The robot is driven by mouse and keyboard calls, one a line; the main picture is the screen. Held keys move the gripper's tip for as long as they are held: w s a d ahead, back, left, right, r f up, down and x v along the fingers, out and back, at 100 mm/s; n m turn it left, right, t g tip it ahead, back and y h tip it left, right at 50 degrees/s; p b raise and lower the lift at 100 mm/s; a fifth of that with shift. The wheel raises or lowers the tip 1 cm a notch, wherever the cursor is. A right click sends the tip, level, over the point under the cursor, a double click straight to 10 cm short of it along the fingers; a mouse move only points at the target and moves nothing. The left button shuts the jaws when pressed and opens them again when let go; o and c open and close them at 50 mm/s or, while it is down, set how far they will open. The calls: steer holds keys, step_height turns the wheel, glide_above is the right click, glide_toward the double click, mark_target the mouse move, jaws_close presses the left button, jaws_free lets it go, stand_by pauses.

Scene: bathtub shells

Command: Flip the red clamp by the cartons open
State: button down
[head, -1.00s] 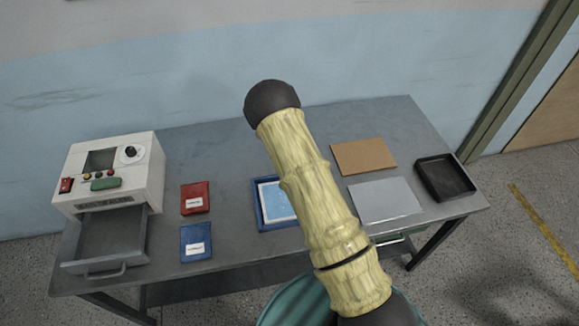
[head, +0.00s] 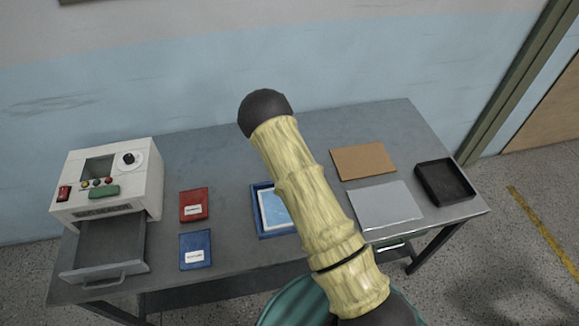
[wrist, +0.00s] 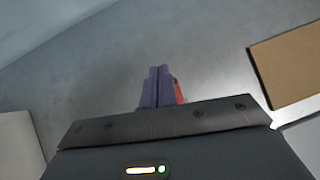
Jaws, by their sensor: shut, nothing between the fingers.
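My gripper (wrist: 158,88) shows in the wrist view with its two purple fingers together, shut and empty, over the bare grey table. A small red piece (wrist: 179,92) shows just right of the fingers, mostly hidden behind them; it may be the red clamp, but I cannot tell its position or whether the gripper touches it. In the head view my arm covers the middle of the table and hides the gripper and any clamp there. I cannot pick out cartons for certain; a flat brown board (head: 363,161) lies right of my arm and also shows in the wrist view (wrist: 291,66).
A grey sheet (head: 385,205) and a black tray (head: 445,182) lie at the right. A blue tray (head: 258,211) is partly behind my arm. Red (head: 194,204) and blue (head: 195,250) packets lie left. A white machine (head: 107,180) with an open drawer (head: 103,253) stands far left.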

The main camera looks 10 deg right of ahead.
steer(key=shift+s+d+r, duration=0.1)
steer(key=shift+s+r, duration=0.15)
steer(key=shift+r, duration=0.25)
step_height(320, 180, up, 12)
steer(key=a+p, duration=0.2)
steer(key=p, duration=0.1)
stand_by(0.3)
steer(key=shift+d, duration=0.1)
